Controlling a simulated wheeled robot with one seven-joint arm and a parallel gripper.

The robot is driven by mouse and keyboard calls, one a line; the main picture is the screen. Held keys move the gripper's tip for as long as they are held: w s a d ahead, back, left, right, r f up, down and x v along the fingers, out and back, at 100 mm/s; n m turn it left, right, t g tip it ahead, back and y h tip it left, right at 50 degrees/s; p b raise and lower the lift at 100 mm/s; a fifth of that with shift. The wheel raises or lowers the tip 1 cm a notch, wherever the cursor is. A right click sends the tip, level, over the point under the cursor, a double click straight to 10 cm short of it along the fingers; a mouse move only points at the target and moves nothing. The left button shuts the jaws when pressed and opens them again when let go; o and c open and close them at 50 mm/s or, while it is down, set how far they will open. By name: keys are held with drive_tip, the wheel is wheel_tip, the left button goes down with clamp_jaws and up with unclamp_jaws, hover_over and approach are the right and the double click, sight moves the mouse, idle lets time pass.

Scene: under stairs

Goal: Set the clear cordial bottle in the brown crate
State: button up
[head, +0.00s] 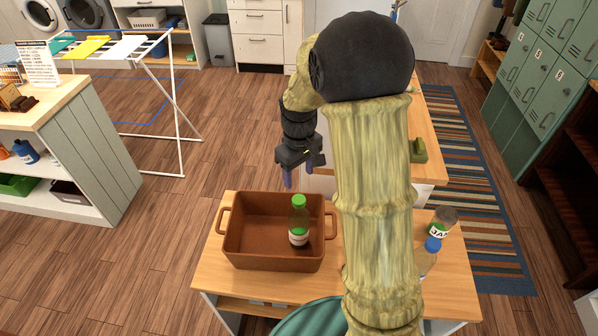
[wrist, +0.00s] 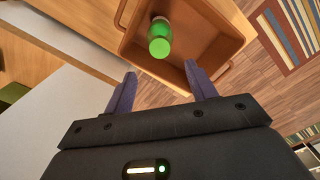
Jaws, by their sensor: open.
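The brown crate (head: 247,262) stands on the wooden table, with a handle at each end; it also shows in the wrist view (wrist: 195,72). A see-through bottle with a green cap and a pale label (head: 298,237) stands upright inside its right part; the wrist view shows its cap (wrist: 160,46) from above. A clear bottle with a blue cap (head: 427,260) stands on the table to the right, partly hidden by my arm. No name is readable on either bottle. My gripper (head: 299,177) is open and empty, above and behind the crate, apart from the bottles.
A dark-lidded jar (head: 442,222) stands beside the blue-capped bottle. A teal rounded thing (head: 310,318) is at the table's front edge. Another counter (head: 436,150) holding a green object (head: 418,152) lies behind. The crate's left part is empty.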

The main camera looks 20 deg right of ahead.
drive_tip(key=s+r+m+t, duration=0.2)
drive_tip(key=s+m, duration=0.3)
drive_tip(key=s, duration=1)
drive_tip(key=shift+s+t, duration=0.15)
drive_tip(key=shift+t, duration=0.15)
drive_tip(key=shift+r, duration=0.1)
drive_tip(key=c, duration=0.4)
drive_tip(key=shift+d, duration=0.15)
drive_tip(key=shift+c, duration=0.2)
